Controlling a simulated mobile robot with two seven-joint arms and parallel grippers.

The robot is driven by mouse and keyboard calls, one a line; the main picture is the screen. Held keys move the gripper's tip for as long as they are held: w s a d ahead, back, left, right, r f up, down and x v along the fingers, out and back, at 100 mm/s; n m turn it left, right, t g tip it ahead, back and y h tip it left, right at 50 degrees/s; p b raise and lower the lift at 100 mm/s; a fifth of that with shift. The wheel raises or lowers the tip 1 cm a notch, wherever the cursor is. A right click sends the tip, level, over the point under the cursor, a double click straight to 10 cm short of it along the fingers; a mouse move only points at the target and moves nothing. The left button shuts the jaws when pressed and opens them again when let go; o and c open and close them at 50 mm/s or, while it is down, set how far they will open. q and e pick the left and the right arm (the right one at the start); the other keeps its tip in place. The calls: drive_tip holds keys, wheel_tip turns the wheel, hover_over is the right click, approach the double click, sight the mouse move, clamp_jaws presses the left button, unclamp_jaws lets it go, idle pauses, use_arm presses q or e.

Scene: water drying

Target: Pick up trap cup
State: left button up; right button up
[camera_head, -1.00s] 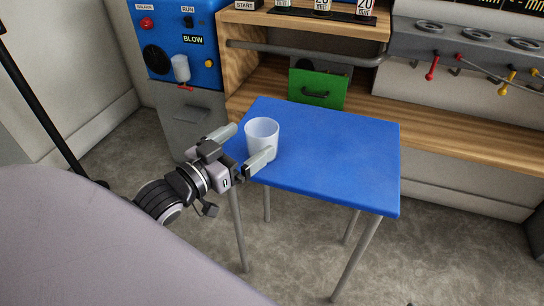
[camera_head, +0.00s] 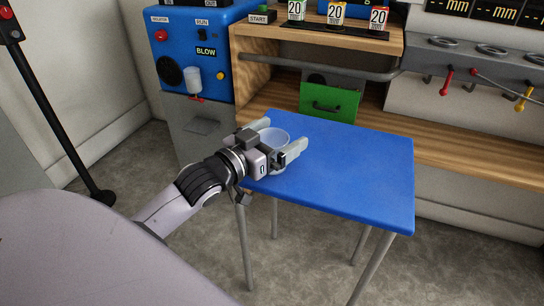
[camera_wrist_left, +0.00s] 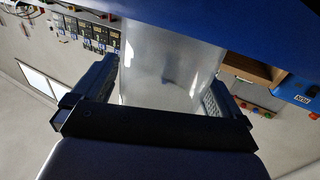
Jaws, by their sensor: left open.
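The trap cup is a translucent whitish cup (camera_head: 274,136) standing upright near the left edge of the blue table (camera_head: 345,170). My left gripper (camera_head: 276,137) reaches in from the left and is open, with one finger on either side of the cup. In the left wrist view the cup (camera_wrist_left: 170,65) fills the space between the two fingers (camera_wrist_left: 160,90). A narrow gap seems to show beside the left finger; I cannot tell whether the right one touches. My right gripper is not in view.
A blue machine (camera_head: 203,50) with knobs and a small white container (camera_head: 192,80) stands behind on the left. A wooden bench (camera_head: 460,150) with a green box (camera_head: 329,102) runs along the back. The right side of the table is clear.

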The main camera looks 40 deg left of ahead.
use_arm(q)
drive_tip(key=shift+w, duration=0.15)
drive_tip(key=shift+c, duration=0.7)
drive_tip(key=c, duration=0.9)
